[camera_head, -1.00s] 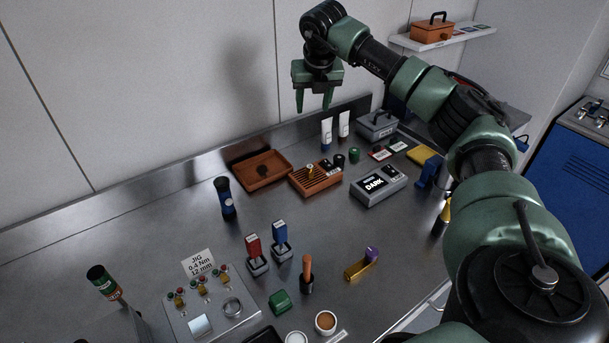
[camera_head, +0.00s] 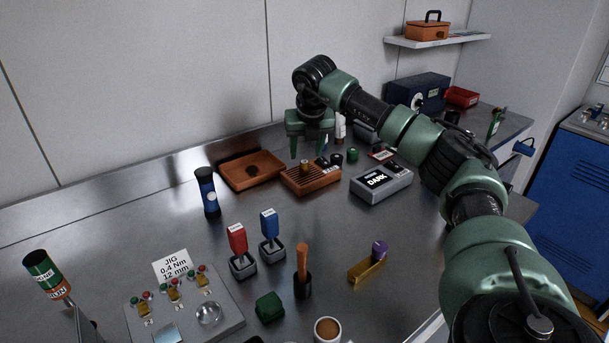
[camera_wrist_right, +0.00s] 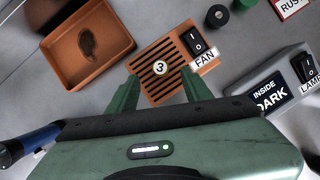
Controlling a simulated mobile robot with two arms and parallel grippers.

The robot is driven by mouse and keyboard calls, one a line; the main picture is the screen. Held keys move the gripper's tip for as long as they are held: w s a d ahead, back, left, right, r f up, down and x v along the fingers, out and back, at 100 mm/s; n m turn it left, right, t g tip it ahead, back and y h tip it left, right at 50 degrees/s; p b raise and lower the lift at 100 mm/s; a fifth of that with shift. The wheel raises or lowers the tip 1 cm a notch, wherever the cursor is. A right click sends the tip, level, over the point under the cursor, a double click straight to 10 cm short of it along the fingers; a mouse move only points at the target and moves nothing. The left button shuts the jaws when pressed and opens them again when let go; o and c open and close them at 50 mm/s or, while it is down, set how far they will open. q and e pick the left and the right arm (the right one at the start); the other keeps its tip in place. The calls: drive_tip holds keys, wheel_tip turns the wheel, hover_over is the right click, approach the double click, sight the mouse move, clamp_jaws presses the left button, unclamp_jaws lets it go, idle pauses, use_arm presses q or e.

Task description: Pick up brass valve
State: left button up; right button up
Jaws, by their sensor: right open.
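The brass valve (camera_head: 305,166) is a small upright brass cylinder standing on the slatted top of an orange-brown fan box (camera_head: 318,181). In the right wrist view its round pale top (camera_wrist_right: 160,67) carries a number 3. My right gripper (camera_head: 309,152) is open and points down above the fan box. In the right wrist view its fingers (camera_wrist_right: 160,82) lie left and right of the valve, slightly nearer the camera's lower edge, with nothing held. Whether the fingertips are level with the valve is not clear. My left gripper is not in view.
An orange tray (camera_head: 232,180) lies left of the fan box, and a grey DARK lamp box (camera_head: 390,192) stands to its right. The FAN switch (camera_wrist_right: 197,44) rises close to the valve. A blue flashlight (camera_head: 208,193) stands upright at front left.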

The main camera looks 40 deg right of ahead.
sight(305, 162)
drive_tip(key=p+x, duration=0.1)
drive_tip(key=x, duration=0.5)
drive_tip(key=shift+w+d+f, duration=0.1)
drive_tip(key=shift+f, duration=0.15)
drive_tip(key=shift+c, duration=0.3)
clamp_jaws()
